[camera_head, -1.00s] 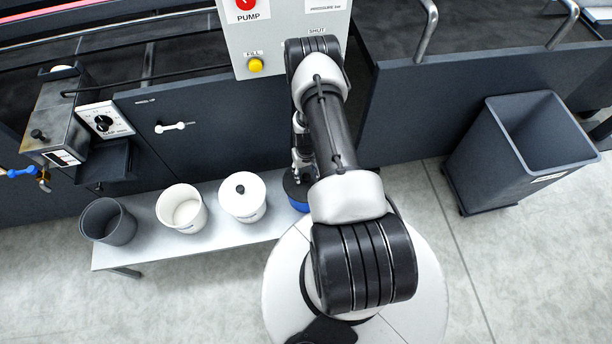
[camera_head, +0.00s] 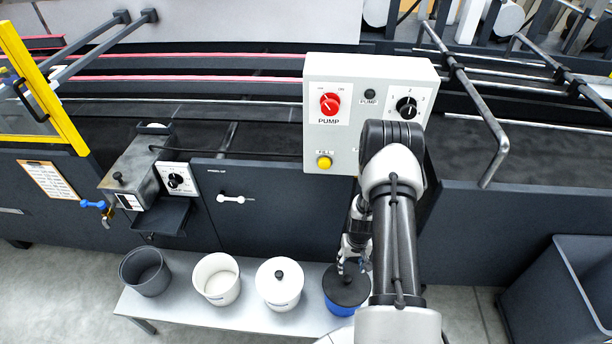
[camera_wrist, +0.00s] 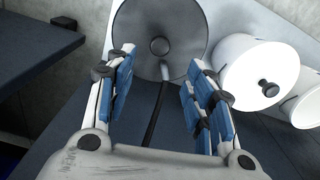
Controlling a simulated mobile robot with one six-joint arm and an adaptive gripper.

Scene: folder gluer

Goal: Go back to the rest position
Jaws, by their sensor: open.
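My gripper (camera_head: 354,254) hangs over the bench near the blue pot with a dark lid (camera_head: 346,288), partly behind my arm. In the wrist view my gripper (camera_wrist: 160,72) is open, its blue-padded fingers well apart with nothing between them. The round dark lid with a knob (camera_wrist: 160,45) lies beyond the fingertips. I cannot tell in the head view whether the fingers touch the lid.
On the bench (camera_head: 190,311) stand a lidded white pot (camera_head: 280,285), an open white pot (camera_head: 217,281) and a dark pot (camera_head: 146,272). Above are the control box (camera_head: 345,95) and a glue unit with a tap (camera_head: 135,170). A dark bin (camera_head: 560,290) stands at right.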

